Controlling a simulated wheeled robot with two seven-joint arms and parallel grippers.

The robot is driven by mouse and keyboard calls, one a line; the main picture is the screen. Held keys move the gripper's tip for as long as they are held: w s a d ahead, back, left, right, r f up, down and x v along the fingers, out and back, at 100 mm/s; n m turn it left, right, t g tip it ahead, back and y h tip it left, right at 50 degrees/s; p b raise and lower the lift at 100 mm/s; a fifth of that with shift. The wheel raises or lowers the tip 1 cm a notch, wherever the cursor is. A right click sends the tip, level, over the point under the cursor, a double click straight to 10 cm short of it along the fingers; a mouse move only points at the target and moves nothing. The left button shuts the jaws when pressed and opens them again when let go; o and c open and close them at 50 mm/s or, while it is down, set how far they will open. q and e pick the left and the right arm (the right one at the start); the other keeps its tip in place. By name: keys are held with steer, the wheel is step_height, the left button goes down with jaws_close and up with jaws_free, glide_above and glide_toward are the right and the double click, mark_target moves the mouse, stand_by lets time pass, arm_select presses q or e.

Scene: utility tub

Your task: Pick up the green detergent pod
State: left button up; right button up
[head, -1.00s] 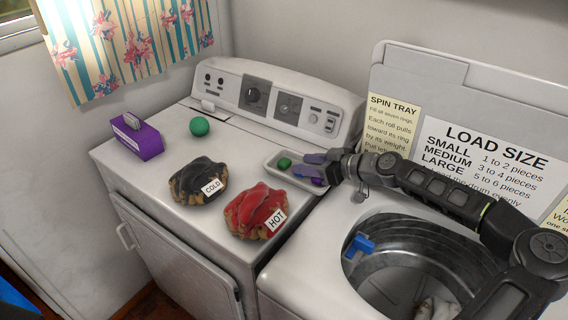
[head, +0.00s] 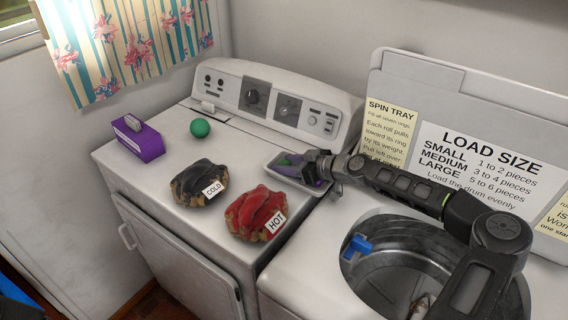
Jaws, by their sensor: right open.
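My left gripper is not in view.
A green ball (head: 200,128), a purple box (head: 138,138), a dark COLD bundle (head: 196,183) and a red HOT bundle (head: 252,210) stand on the left machine. The open washer drum (head: 400,270) is below my right arm, with a blue item (head: 357,246) at its rim.

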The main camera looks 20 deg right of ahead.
stand_by(0.5)
jaws_close()
steer(key=shift+r, duration=0.1)
stand_by(0.3)
step_height(320, 180, up, 10)
steer(key=b, duration=0.2)
stand_by(0.3)
stand_by(0.4)
